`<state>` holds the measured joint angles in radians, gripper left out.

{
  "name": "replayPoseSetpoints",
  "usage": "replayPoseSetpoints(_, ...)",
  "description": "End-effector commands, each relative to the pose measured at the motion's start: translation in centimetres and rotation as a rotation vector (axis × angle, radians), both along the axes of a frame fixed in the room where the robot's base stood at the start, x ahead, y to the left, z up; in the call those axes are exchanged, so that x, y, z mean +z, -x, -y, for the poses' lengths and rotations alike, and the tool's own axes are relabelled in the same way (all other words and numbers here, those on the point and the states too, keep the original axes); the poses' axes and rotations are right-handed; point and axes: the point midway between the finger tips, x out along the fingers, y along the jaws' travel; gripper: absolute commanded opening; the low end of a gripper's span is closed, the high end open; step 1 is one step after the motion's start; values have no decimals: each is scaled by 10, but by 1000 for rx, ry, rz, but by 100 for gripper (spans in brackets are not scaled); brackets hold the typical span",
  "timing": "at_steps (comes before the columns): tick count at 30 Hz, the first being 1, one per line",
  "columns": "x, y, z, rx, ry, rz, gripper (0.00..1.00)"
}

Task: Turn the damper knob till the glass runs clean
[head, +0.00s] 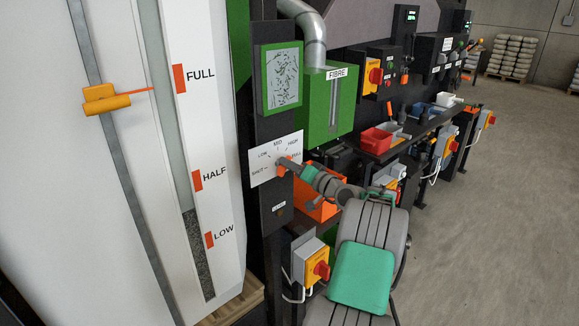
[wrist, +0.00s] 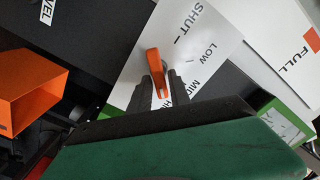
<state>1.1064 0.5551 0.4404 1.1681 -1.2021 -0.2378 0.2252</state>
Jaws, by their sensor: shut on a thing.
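The damper knob is an orange lever (wrist: 155,62) on a white dial plate (head: 262,160) marked SHUT, LOW, MID, HIGH and FULL. My gripper (head: 290,167) is at the dial; in the wrist view my gripper (wrist: 157,90) has its dark fingers shut on either side of the lever. The lever's exact setting is hard to tell, as my gripper covers part of it and some of the lettering. Above the dial, a green-framed glass (head: 283,76) shows many dark flecks on a pale ground.
A green FIBRE unit (head: 328,112) with a grey pipe (head: 309,30) stands right of the glass. An orange bin (head: 316,207) sits below my arm, near a yellow-and-red switch box (head: 317,268). A white column gauge (head: 205,130) stands left. Open floor (head: 490,200) lies right.

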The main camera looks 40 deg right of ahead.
Motion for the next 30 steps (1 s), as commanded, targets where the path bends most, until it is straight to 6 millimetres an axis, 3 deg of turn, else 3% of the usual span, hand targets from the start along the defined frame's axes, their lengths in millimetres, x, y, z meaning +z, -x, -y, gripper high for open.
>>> replayPoseSetpoints(13, 1, 0, 1, -1, -12, 1, 0)
replayPoseSetpoints(14, 1, 0, 1, -1, -11, 1, 24)
replayPoseSetpoints(18, 1, 0, 1, -1, -12, 1, 36)
replayPoseSetpoints(26, 0, 1, 1, -1, -12, 0, 36)
replayPoseSetpoints(30, -2, 17, 2, -4, -13, 0, 36)
